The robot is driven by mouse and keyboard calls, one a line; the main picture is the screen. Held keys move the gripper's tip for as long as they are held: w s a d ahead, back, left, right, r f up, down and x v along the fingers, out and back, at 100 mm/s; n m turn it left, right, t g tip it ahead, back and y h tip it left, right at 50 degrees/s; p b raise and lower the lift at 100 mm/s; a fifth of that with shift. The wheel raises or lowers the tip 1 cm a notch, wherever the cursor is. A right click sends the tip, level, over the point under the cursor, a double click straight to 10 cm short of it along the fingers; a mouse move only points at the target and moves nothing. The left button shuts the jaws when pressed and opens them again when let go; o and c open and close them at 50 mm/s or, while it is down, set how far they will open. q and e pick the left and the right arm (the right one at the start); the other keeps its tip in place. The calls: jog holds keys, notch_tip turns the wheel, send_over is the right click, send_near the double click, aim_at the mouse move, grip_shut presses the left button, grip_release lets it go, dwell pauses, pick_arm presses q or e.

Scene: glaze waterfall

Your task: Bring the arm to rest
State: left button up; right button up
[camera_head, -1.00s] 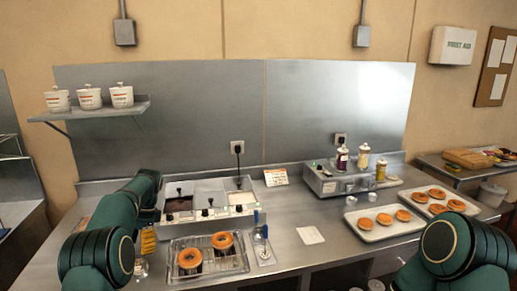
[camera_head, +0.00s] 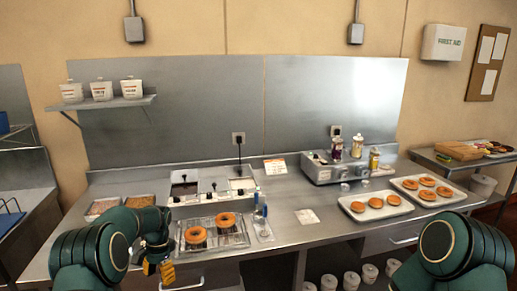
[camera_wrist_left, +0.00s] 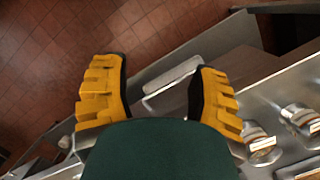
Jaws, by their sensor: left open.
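My left gripper (camera_head: 160,268) has yellow fingers and hangs at the front left of the steel counter, in front of the wire rack. In the left wrist view the two fingers of the left gripper (camera_wrist_left: 158,92) are spread apart with nothing between them. Beyond them are the counter's front side and the red tiled floor. My left arm is folded at the lower left of the head view. My right arm (camera_head: 452,250) shows at the lower right, with its gripper out of view.
Two doughnuts (camera_head: 196,236) lie on the wire rack (camera_head: 228,243), close to my left gripper. Glaze wells (camera_head: 184,190) stand behind. Trays of doughnuts (camera_head: 392,212) are on the right. White tubs (camera_head: 329,281) stand below the counter. The counter middle (camera_head: 290,236) is mostly clear.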

pick_arm(q)
jog(key=s+d+f+n+t+h+b, duration=0.1)
jog(key=s+d+f+h, duration=0.1)
jog(key=s+d+f, duration=0.5)
jog(key=s+d+f+n+t+h+b, duration=0.1)
jog(key=s+d+f+n+b, duration=0.1)
jog(key=s+d+f, duration=0.45)
jog(key=s+d+f+n+t+h+b, duration=0.1)
jog(key=s+d+f+n, duration=0.1)
jog(key=s, duration=0.5)
jog(key=s+d+f+n+t+b, duration=0.1)
jog(key=s+d+f+n, duration=0.1)
jog(key=s+d, duration=0.3)
jog(key=s, duration=0.3)
jog(key=shift+s+f+n+h, duration=0.2)
jog(key=shift+n+h, duration=0.1)
jog(key=shift+h, duration=0.1)
jog(key=shift+d, duration=0.1)
jog(key=shift+c, duration=1.2)
jog(key=shift+w, duration=0.1)
